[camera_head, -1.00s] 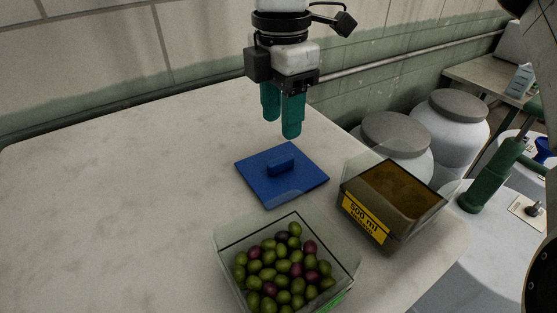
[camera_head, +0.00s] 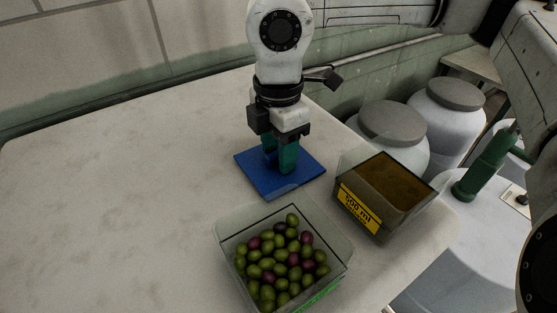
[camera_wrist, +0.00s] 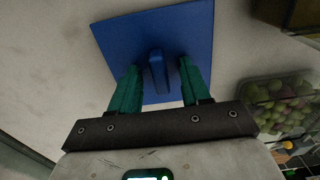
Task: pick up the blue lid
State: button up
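The blue lid (camera_head: 264,184) lies flat on the pale tabletop. Its raised bar handle shows in the wrist view, where the lid (camera_wrist: 120,40) fills the upper middle. My gripper (camera_head: 281,168) is down over the lid's centre and hides the handle in the head view. In the wrist view my gripper (camera_wrist: 160,78) is open, one green finger on each side of the handle, with a gap on both sides. How far the fingertips are above the lid is hard to tell.
A clear container of green and purple olives (camera_head: 232,222) stands in front of the lid. A container of brown contents with a yellow "500 ml" label (camera_head: 359,207) stands to the right. The left of the table (camera_head: 110,190) is clear. Grey-lidded drums (camera_head: 393,122) stand beyond the table.

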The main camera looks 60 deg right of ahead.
grip_shut()
dwell(0.4)
